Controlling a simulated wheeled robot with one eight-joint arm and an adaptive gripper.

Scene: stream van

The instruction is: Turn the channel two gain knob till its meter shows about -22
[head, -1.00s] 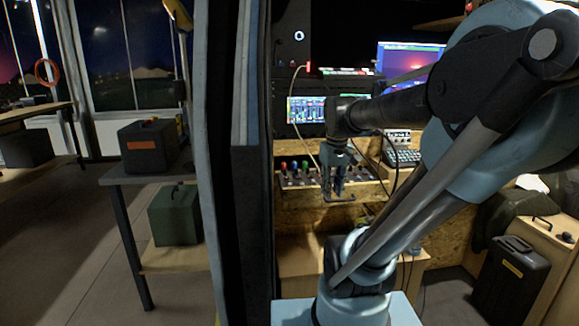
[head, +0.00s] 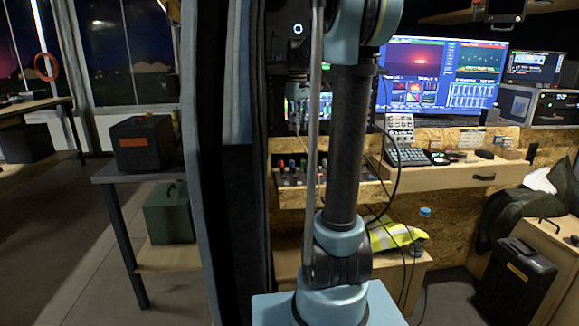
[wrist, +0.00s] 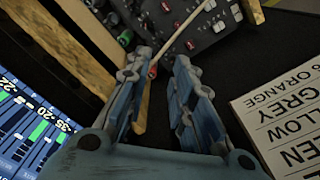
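The mixer panel (head: 300,172), with several coloured knobs, sits in a wooden ledge left of my arm in the head view. In the wrist view the dark panel (wrist: 205,25) is tilted at the top, with green and red knobs (wrist: 125,38) along its left part. I cannot tell which knob is channel two. The meter screen (wrist: 30,125) at lower left shows green and blue bars and large numbers, cut off and tilted; I cannot assign a reading to channel two. My gripper (wrist: 161,66) is open, fingers apart, with no knob between them.
A printed colour-name card (wrist: 285,115) is at right. Beside the panel are a keypad (head: 406,156) and a large monitor (head: 440,75). A dark partition (head: 225,180) stands close left.

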